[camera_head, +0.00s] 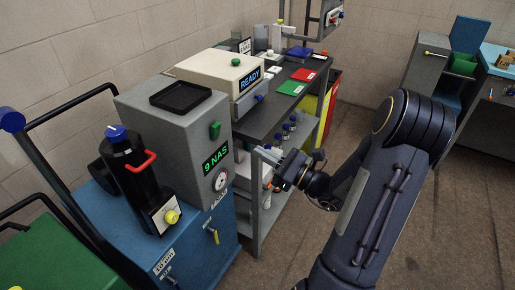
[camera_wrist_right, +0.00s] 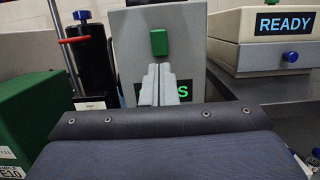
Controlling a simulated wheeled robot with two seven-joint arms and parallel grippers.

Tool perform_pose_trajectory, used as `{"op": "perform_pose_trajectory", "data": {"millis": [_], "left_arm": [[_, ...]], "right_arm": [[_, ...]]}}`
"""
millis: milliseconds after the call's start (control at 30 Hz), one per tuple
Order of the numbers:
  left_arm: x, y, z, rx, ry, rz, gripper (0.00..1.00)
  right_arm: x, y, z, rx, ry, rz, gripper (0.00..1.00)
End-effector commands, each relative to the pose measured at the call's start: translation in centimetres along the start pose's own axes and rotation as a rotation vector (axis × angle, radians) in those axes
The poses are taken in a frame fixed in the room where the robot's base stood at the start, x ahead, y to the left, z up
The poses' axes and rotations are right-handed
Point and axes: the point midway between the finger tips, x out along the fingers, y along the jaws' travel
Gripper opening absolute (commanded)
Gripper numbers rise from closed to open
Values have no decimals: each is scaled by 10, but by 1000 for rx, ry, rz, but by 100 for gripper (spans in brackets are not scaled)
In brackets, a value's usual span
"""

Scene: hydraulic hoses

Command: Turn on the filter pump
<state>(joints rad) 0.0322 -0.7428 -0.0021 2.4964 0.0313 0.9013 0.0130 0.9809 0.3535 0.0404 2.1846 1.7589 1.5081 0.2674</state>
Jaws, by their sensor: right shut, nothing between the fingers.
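The filter pump unit is a grey box (camera_head: 180,135) on a blue cart, with a lit green "9 NAS" display (camera_head: 216,156) and a round gauge (camera_head: 220,179). A green switch (camera_head: 214,130) sits on its front face above the display. In the wrist view the green switch (camera_wrist_right: 158,42) is just above my fingertips, and the fingers cover part of the display. My right gripper (camera_head: 262,155) is shut and empty, in front of the grey box, apart from the switch in the head view. The right gripper (camera_wrist_right: 157,72) points at the front face. My left gripper is not in view.
A black cylinder (camera_head: 132,180) with a blue knob and red handle stands left of the box. A cream device (camera_head: 217,72) reading "READY" stands on the dark bench behind. Small bottles (camera_head: 288,130) line the bench's shelf edge.

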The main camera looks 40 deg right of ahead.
Motion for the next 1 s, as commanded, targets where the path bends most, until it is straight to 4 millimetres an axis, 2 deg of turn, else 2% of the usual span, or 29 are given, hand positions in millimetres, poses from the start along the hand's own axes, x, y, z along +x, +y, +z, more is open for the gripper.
{"op": "perform_pose_trajectory", "data": {"millis": [300, 500, 700, 1000], "left_arm": [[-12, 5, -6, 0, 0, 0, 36], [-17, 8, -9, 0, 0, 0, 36], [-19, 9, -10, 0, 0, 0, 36], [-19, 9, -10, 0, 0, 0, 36]], "right_arm": [[70, 1, 2, 1, -2, 5, 0], [102, 1, 2, 1, -1, 4, 0], [115, 0, 0, 0, 0, 1, 0], [117, 0, 0, 0, 1, 1, 0]]}}
